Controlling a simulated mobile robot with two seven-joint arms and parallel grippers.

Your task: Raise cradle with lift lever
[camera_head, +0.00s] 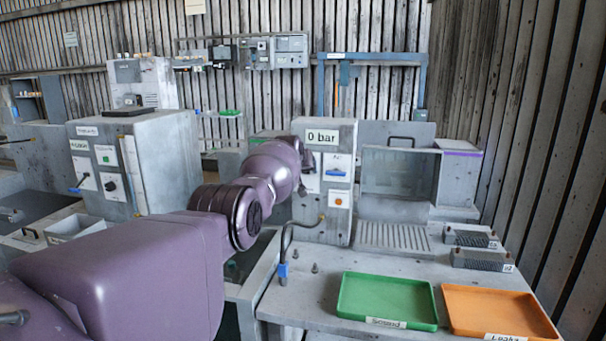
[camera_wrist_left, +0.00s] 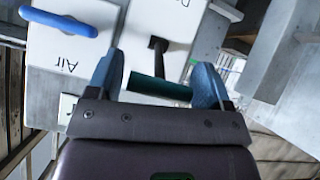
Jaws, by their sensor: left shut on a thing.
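The lift lever shows in the left wrist view as a dark stem with a dark green grip (camera_wrist_left: 160,87), standing out from a white plate. My left gripper (camera_wrist_left: 157,76) is shut on this grip, with one blue finger at each end of it. In the head view my purple left arm reaches to the left side of the grey control box (camera_head: 342,225) marked "0 bar", and my wrist hides the lever there. I cannot pick out the cradle for certain. My right gripper is not in view.
A blue Air handle (camera_wrist_left: 58,22) is close beside the left finger; it also shows in the head view (camera_head: 335,172). An orange button (camera_head: 340,199) is below it. A green tray (camera_head: 388,299) and an orange tray (camera_head: 497,311) lie on the bench at right. A bent hose (camera_head: 285,245) stands in front.

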